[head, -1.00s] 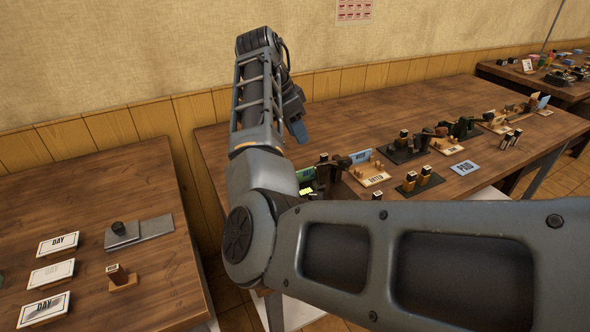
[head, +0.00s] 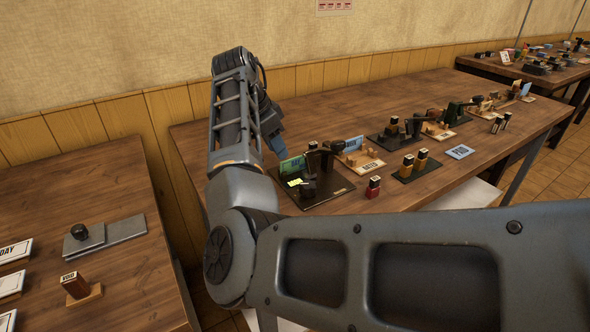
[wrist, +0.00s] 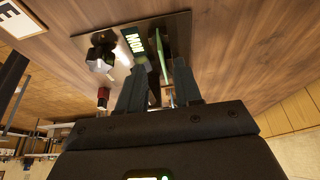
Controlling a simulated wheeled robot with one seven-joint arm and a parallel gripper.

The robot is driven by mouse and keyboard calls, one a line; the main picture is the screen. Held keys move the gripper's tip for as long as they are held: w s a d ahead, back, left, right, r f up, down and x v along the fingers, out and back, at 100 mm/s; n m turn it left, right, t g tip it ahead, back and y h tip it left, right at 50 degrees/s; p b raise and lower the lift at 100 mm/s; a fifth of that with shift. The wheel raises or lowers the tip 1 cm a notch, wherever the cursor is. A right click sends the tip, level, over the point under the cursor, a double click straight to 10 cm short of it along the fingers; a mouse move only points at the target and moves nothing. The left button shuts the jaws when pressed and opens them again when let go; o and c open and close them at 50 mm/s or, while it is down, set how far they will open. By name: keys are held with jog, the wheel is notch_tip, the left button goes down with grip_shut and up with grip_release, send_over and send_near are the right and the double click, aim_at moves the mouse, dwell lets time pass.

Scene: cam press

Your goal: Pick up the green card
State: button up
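The green card (head: 292,167) stands upright at the back of a dark press plate (head: 318,197) on the middle table. In the wrist view the green card (wrist: 162,52) shows nearly edge-on, in line with the gap between my fingertips. My gripper (wrist: 160,68) is open, one finger either side of that line. I cannot tell how far the card reaches between the fingers. In the head view the blue end of my gripper (head: 272,141) is just behind and left of the card, partly hidden by my arm.
A red-and-black stamp (head: 373,187) stands right of the plate. More presses, stamps and a blue card (head: 460,152) lie further right. The table's back left is clear.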

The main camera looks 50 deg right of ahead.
aim_at(287, 162)
jog(key=shift+d+p+x, duration=0.2)
jog(key=shift+p+x, duration=0.1)
jog(key=shift+x, duration=3.1)
jog(key=shift+r, duration=0.1)
grip_shut()
